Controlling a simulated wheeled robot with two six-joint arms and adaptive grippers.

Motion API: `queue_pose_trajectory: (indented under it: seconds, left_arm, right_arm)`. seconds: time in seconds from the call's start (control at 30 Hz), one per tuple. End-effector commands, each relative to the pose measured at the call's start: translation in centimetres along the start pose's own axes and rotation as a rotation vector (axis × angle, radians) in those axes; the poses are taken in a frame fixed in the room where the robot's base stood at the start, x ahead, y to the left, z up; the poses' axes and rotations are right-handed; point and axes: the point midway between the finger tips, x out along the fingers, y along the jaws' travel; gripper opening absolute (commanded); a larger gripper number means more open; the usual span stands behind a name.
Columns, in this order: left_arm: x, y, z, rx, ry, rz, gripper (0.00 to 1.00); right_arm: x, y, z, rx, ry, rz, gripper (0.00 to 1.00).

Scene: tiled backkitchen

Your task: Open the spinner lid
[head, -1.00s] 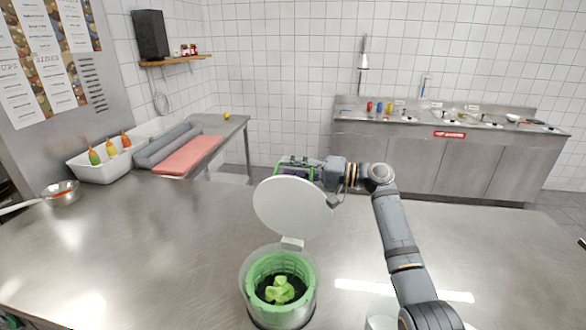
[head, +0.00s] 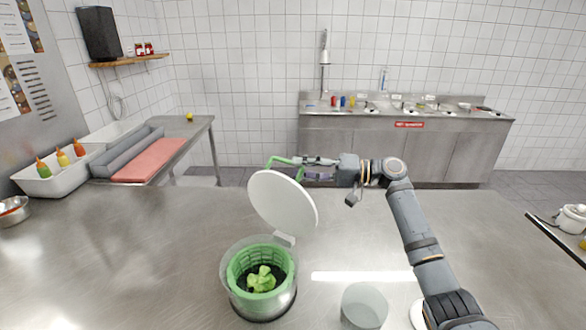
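The salad spinner (head: 237,297) stands on the steel table, a clear bowl with a green basket (head: 237,266) and green leaves (head: 262,279) inside. Its round white lid (head: 283,205) is raised and steeply tilted at the back of the bowl, its flat face towards me, so the bowl's top is uncovered. A green handle-like bar (head: 279,161) shows behind the lid's upper edge. My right gripper (head: 307,169) is behind the lid at its upper right, close to the green bar. The lid's edge and the small size hide its grip. My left gripper is out of view.
A white bin with bottles (head: 62,172) and a red board (head: 150,160) are at the left. A metal pan (head: 13,211) is at the left edge. The table's middle left is clear.

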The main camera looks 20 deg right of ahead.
Motion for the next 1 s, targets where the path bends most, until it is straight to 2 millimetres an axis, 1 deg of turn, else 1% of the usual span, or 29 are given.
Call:
queue_pose_trajectory:
  seconds: [0.27,1.0]
  left_arm:
    - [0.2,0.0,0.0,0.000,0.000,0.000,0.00]
    - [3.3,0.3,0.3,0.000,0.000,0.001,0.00]
  right_arm:
    - [-0.2,0.0,0.0,-0.001,0.000,0.000,0.35]
    - [-6.3,0.3,0.1,-0.001,0.001,0.002,0.35]
